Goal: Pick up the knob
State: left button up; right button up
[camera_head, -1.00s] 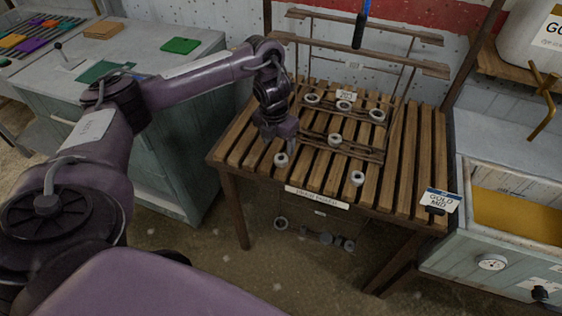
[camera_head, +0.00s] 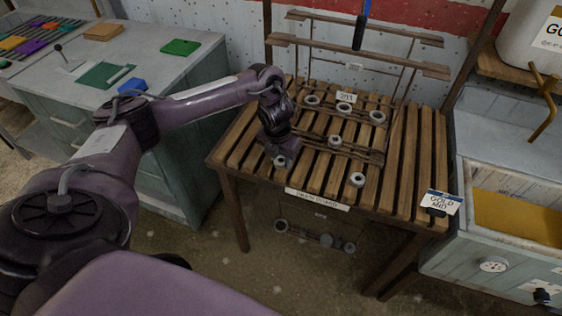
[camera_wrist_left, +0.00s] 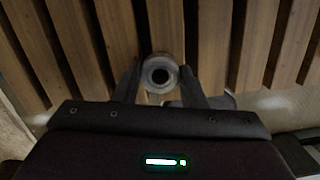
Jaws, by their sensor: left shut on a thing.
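The knob (camera_head: 280,161) is a small grey-white ring-like piece with a dark centre hole, at the front left of the slatted wooden table (camera_head: 400,200). My left gripper (camera_head: 279,156) is right over it. In the left wrist view, the knob (camera_wrist_left: 160,74) sits between the two dark fingers of the left gripper (camera_wrist_left: 160,85), which are shut on it. The slats lie just behind it, and I cannot tell whether it is clear of them. My right gripper is not in view.
Similar ring pieces stand on the table, including one at the front (camera_head: 357,180) and one in the middle (camera_head: 334,141). A wooden rack rail (camera_head: 345,150) runs behind the held knob. A green-grey cabinet (camera_head: 180,150) stands left, a drawer unit (camera_head: 490,240) right.

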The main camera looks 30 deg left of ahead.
pick_arm(q)
jog(key=shift+c, duration=1)
